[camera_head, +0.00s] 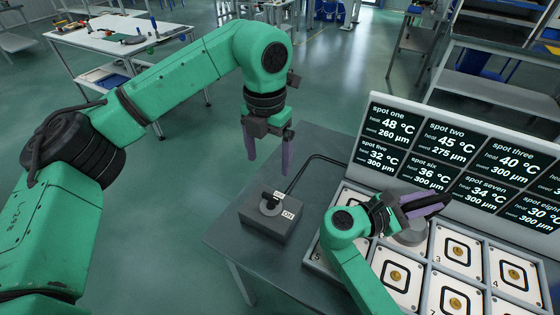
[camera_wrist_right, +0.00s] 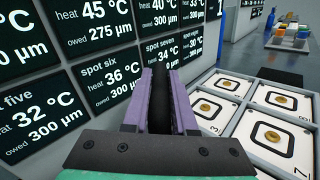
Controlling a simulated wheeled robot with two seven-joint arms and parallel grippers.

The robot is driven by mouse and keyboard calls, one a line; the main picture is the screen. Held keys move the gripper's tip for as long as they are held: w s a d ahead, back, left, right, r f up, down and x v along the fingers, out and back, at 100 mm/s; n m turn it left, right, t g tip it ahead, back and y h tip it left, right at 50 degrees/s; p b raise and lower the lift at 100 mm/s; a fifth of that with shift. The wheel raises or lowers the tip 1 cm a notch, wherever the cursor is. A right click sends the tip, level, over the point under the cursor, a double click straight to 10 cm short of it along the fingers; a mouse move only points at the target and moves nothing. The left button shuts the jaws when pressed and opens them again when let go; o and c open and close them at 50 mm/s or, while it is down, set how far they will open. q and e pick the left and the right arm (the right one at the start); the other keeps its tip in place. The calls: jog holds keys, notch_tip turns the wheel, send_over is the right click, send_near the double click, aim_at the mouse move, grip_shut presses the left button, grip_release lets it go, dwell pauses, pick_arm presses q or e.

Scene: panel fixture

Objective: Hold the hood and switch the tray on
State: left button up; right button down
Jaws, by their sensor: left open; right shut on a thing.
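The switch box (camera_head: 266,221) is a grey box on the table with a dark knob (camera_head: 268,204) on top and white OFF and ON labels. Which label the knob points to is too small to tell. My left gripper (camera_head: 269,158) is open and empty, pointing down above and behind the box. My right gripper (camera_head: 418,206) is shut on a black piece that shows between its purple fingers in the right wrist view (camera_wrist_right: 160,100). This seems to be the hood's handle; a round grey body (camera_head: 411,234) shows below, partly hidden by my arm. The tray (camera_head: 433,262) has white numbered squares with gold discs.
A panel (camera_head: 372,110) with black heat readouts stands behind the tray. A black cable (camera_head: 305,168) runs from the switch box towards the panel. The table (camera_head: 231,238) is bare around the box. Other benches and shelves stand far behind.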

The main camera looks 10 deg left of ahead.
dwell(0.3)
jog(key=c, duration=0.6)
grip_release()
jog(key=shift+c, duration=0.2)
jog(key=shift+a, duration=0.1)
